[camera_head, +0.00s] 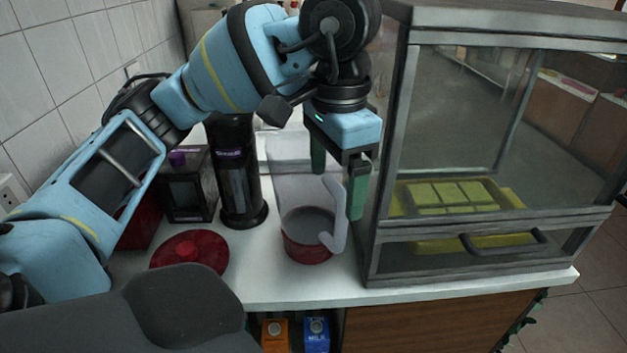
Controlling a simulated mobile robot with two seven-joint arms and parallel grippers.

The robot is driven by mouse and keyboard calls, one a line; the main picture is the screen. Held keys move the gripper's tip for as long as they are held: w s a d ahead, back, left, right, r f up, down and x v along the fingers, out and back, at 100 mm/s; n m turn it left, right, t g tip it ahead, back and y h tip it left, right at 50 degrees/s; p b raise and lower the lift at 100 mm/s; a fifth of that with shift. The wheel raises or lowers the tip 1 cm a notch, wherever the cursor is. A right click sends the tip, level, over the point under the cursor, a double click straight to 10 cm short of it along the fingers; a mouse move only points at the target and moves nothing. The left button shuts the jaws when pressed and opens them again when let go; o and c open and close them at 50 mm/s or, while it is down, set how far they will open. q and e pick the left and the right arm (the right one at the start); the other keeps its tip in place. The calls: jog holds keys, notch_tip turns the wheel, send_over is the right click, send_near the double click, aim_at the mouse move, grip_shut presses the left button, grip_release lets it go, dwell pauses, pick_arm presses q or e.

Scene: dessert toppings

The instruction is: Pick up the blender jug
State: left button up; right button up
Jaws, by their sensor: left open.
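The blender jug (308,248) stands upright on the white counter, with clear walls, a red lower part and a pale handle (338,225) on its right side. My left gripper (338,170) points down at the top of the jug. Its green fingers are open and apart, one to the left and one to the right of the handle's upper end. I cannot tell whether either finger touches the handle. The fingers and wrist hide part of the jug's upper area. My right gripper is not in view.
A glass display case (390,255) with a yellow tray inside stands close to the right of the jug. A tall black cylinder (236,180) and a round red lid (190,253) are at the left. A dark appliance (187,190) stands behind the lid. Cartons (316,335) sit below the counter.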

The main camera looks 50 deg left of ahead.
aim_at(316, 211)
pick_arm(q)
notch_tip(316, 211, down, 3)
jog(key=shift+w+r+b, duration=0.1)
jog(key=shift+b, duration=0.2)
jog(key=shift+f, duration=0.3)
jog(key=c, duration=1.4)
jog(key=shift+r, duration=0.1)
jog(key=c, duration=0.4)
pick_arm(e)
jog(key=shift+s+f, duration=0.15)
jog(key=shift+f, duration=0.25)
pick_arm(q)
jog(key=shift+r, duration=0.1)
jog(key=shift+c, duration=0.2)
